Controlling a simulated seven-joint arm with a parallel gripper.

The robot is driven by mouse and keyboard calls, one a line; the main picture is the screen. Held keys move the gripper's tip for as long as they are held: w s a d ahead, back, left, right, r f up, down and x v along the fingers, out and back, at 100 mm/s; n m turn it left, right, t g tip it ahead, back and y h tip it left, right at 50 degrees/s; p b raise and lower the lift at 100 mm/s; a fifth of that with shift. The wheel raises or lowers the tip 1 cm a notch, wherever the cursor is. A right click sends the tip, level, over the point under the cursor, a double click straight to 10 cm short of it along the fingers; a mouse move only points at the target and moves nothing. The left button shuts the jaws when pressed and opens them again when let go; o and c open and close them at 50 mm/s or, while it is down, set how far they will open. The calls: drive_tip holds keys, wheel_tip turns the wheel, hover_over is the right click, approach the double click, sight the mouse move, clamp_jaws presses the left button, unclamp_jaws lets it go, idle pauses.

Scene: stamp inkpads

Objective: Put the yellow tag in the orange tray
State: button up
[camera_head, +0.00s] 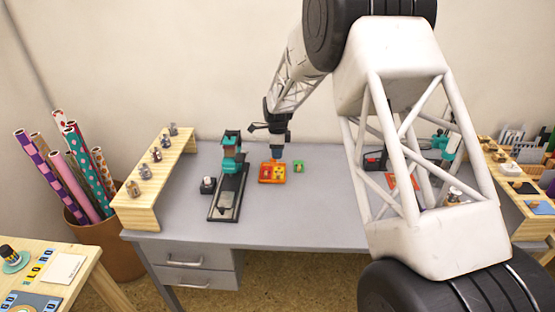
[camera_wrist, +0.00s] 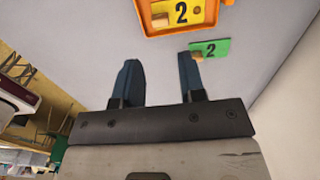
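The orange tray (camera_head: 271,182) lies on the grey desk, and its rim (camera_wrist: 147,29) shows at the top of the wrist view. A yellow tag (camera_wrist: 176,14) marked 2, with a small wooden knob, lies inside the tray in the wrist view. In the head view yellow patches (camera_head: 279,171) show in the tray, too small to separate clearly. My gripper (camera_head: 277,153) is above the desk by the tray's back edge. In the wrist view its two fingers (camera_wrist: 160,75) are wide apart with nothing between them. The tray's far part is cut off in the wrist view.
A green tag (camera_head: 298,166) marked 2 lies flat just right of the tray, also in the wrist view (camera_wrist: 212,49). A teal stamp press (camera_head: 231,165) stands left. A wooden shelf (camera_head: 155,182) holds several stamps. The desk's front middle is clear.

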drive_tip(key=shift+r, duration=0.6)
drive_tip(key=shift+r, duration=0.1)
idle(0.4)
drive_tip(key=s+d+r+n, duration=0.3)
drive_tip(key=s+d+r, duration=0.2)
drive_tip(key=s+r, duration=0.25)
drive_tip(key=s+d+r+n+t, duration=0.1)
drive_tip(key=s+d+r+n, duration=0.2)
drive_tip(key=s+d+r, duration=0.35)
drive_tip(key=s+d+r+n, duration=0.2)
drive_tip(key=s+d+r, duration=0.1)
drive_tip(key=s+r, duration=0.6)
drive_tip(key=s+d+n, duration=0.3)
drive_tip(key=s, duration=0.8)
drive_tip(key=s+d+n+t, duration=0.1)
drive_tip(key=s+d+n, duration=0.1)
drive_tip(key=s, duration=0.9)
drive_tip(key=s+d+n, duration=0.3)
drive_tip(key=s+n, duration=0.1)
drive_tip(key=s, duration=0.7)
drive_tip(key=shift+d+n+t, duration=0.3)
drive_tip(key=shift+d+n, duration=0.05)
drive_tip(key=shift+n, duration=0.05)
